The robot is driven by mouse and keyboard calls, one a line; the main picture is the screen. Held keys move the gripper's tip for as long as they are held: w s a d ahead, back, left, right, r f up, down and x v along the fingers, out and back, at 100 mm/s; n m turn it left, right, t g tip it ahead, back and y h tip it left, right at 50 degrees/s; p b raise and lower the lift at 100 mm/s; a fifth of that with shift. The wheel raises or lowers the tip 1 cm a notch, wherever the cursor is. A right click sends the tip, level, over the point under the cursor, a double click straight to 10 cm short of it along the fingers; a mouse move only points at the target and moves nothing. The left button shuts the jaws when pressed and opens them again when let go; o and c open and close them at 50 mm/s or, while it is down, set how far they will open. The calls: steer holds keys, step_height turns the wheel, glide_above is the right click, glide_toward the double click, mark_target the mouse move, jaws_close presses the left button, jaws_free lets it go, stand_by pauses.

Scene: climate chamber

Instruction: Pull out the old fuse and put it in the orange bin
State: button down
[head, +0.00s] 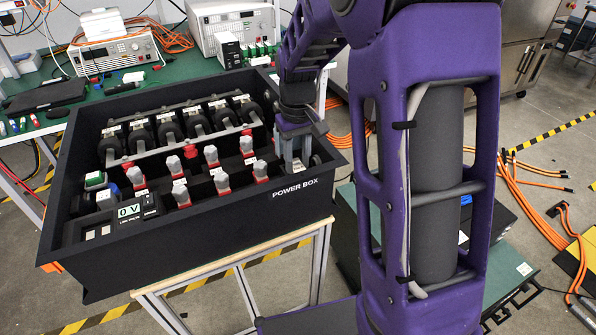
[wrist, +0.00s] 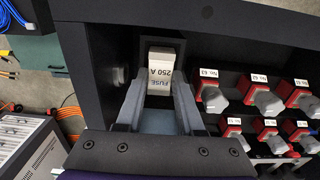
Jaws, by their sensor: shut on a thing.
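The fuse is a pale block labelled "FUSE 250 A" (wrist: 161,70), seen upside down in the wrist view, at the front right corner inside the black power box (head: 200,262). My gripper (wrist: 160,95) is shut on it, one grey finger on each side. In the head view my gripper (head: 294,155) reaches down into that corner, and the fuse is mostly hidden by the fingers. I cannot tell whether it is still seated in its holder. No orange bin shows clearly; a small orange patch (head: 50,267) shows beyond the box's left corner.
Several red-based grey connectors (head: 220,182) stand beside the fuse inside the box. A display (head: 129,211) reads 0 V. The box's raised walls surround my gripper. The box rests on a wood-edged stand (head: 235,262). A green bench (head: 150,75) with instruments is behind.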

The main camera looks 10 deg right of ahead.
mark_target(297, 167)
steer(key=shift+r+p, duration=0.4)
steer(key=shift+p, duration=0.35)
stand_by(1.2)
steer(key=shift+r+p, duration=1.35)
steer(key=shift+r, duration=0.3)
steer(key=shift+r, duration=0.1)
step_height(297, 167, up, 4)
steer(key=p, duration=0.3)
steer(key=shift+n, duration=0.3)
